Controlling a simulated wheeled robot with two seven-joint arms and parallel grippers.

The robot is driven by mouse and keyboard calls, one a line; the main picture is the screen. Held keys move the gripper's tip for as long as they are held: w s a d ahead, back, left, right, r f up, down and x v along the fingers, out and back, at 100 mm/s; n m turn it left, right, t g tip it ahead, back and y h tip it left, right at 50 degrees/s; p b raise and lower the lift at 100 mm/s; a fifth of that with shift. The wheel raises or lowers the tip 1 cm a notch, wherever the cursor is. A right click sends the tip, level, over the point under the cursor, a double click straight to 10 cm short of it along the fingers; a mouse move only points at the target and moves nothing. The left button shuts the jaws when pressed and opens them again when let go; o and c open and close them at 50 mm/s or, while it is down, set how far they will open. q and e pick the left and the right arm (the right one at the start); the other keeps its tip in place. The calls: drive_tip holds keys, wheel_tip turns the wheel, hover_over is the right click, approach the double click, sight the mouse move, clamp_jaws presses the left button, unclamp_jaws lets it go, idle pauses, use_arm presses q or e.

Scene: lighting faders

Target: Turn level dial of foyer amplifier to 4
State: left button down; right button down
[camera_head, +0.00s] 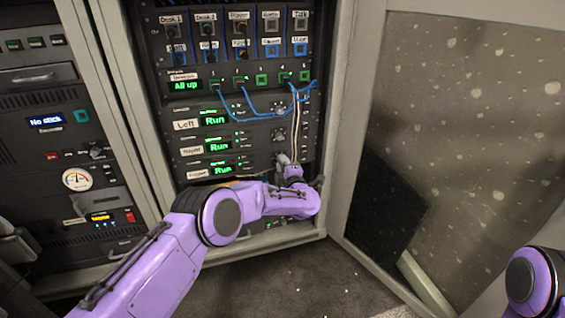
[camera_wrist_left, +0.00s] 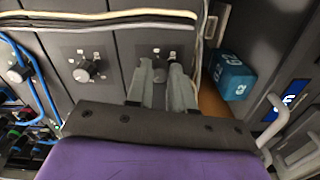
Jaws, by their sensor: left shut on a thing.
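The foyer amplifier (camera_head: 197,174) is the lowest of three stacked amplifiers in the open rack; its label is small and hard to read, and its green display reads "Run". My left gripper (camera_head: 283,158) reaches its right side and hides its level dial in the head view. In the left wrist view my left gripper (camera_wrist_left: 160,68) is shut on that dial (camera_wrist_left: 159,73), with one finger on each side. The dial shows only partly between the fingers, and its pointer cannot be read. My right gripper is out of view.
Another amplifier dial (camera_wrist_left: 86,70) sits beside the gripped one. Blue cables (camera_head: 258,105) and pale cables (camera_wrist_left: 100,17) hang close by. A blue box (camera_wrist_left: 231,76) lies beyond the panel. The rack's door (camera_head: 455,130) stands open at right.

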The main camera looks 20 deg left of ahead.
use_arm(q)
drive_tip(key=shift+a+m, duration=0.1)
drive_tip(key=shift+m, duration=0.5)
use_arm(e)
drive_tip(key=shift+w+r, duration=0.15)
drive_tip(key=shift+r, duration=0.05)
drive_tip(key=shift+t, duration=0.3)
use_arm(q)
drive_tip(key=c, duration=1)
unclamp_jaws()
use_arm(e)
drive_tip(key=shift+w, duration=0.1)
